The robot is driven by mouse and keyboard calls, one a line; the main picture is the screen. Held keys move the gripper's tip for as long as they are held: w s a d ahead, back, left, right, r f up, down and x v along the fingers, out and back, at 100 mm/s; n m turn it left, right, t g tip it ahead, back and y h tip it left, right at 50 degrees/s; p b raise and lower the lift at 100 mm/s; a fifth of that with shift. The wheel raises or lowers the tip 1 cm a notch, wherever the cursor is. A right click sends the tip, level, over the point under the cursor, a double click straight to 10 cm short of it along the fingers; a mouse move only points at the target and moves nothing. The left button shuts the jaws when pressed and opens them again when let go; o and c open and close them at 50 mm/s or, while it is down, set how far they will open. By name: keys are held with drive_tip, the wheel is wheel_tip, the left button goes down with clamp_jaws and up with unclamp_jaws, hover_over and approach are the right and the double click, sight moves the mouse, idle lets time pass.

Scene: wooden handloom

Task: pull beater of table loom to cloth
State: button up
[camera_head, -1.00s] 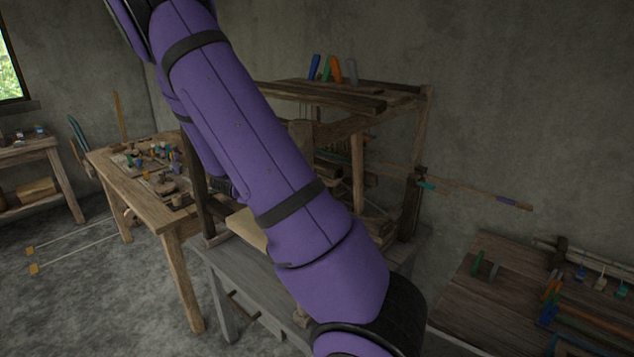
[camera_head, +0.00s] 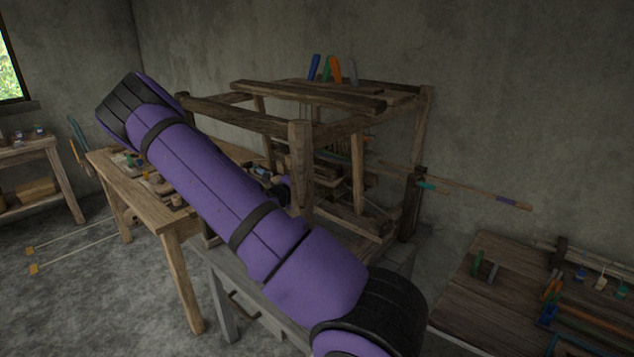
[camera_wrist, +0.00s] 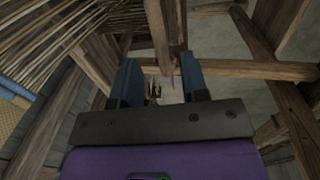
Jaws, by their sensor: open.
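The wooden table loom (camera_head: 300,130) stands on a grey table, its top frame and front post in plain view. My purple arm crosses its lower left front and hides much of the cloth side in the head view. In the wrist view, my gripper (camera_wrist: 161,72) is open, with its two blue fingers apart. A wooden bar (camera_wrist: 160,32) runs down from the top edge to the space between the fingertips; I cannot tell whether it touches them or is the beater. Thin warp threads or reed strips (camera_wrist: 50,45) spread at upper left. Tan cloth (camera_wrist: 8,122) lies at the left edge.
Loom beams and posts (camera_wrist: 250,70) surround my gripper closely. A wooden bench (camera_head: 166,222) with small tools stands left of the loom. Another work table (camera_head: 480,300) with tools stands at lower right. A stick (camera_head: 475,190) juts out right of the loom. Open floor lies at lower left.

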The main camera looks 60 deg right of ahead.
sight(317, 180)
drive_tip(key=shift+s+d+f, duration=0.15)
drive_tip(key=shift+d, duration=1.2)
drive_tip(key=shift+s+d+f, duration=0.1)
drive_tip(key=shift+s+d, duration=0.05)
drive_tip(key=shift+d, duration=1.15)
drive_tip(key=shift+c, duration=0.2)
clamp_jaws()
